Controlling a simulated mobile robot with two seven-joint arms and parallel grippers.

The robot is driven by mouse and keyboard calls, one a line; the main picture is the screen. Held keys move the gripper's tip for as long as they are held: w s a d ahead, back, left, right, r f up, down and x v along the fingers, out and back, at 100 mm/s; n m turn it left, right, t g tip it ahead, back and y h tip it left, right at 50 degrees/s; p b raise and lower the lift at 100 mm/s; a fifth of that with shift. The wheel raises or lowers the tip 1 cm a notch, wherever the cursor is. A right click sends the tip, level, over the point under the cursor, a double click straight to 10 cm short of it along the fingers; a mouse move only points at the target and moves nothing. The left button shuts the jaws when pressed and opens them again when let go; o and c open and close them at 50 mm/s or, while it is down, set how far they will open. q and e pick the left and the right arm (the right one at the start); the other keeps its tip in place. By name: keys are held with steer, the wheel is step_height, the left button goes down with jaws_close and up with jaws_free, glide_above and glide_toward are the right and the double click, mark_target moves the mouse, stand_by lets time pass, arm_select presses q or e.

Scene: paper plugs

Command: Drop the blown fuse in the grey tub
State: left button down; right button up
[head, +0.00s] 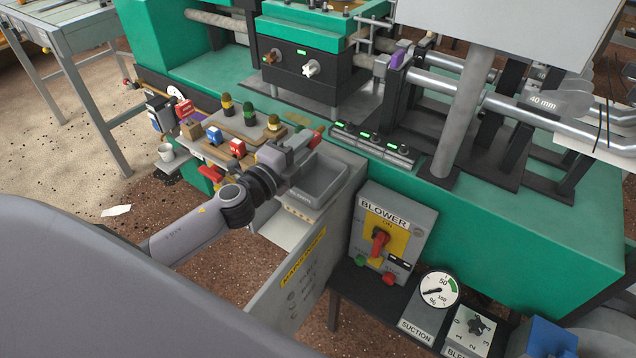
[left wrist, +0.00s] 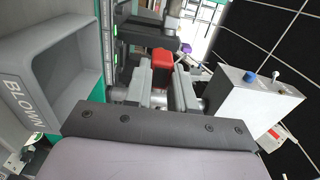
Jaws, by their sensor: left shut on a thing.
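My left gripper (head: 303,146) is shut on a red piece, the fuse (head: 316,138), which sticks out past the fingertips. The left wrist view shows the red fuse (left wrist: 162,61) between the two fingers of my left gripper (left wrist: 163,78). The grey tub (head: 322,184) stands just right of and below the gripper in the head view. In the left wrist view the tub (left wrist: 62,52) is at the left, with BLOWN on its label. The fuse is outside the tub, above and beside its far rim. My right gripper is not in view.
A grey BLOWER switch box (head: 394,226) stands right of the tub. The green machine (head: 480,210) runs behind.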

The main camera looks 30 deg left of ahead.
arm_select(q)
steer(key=shift+f+b, duration=1.2)
steer(key=shift+f, duration=0.45)
steer(key=c, duration=0.9)
jaws_free()
steer(key=shift+o, duration=0.2)
steer(key=s+a+b, duration=0.1)
steer(key=s, duration=0.6)
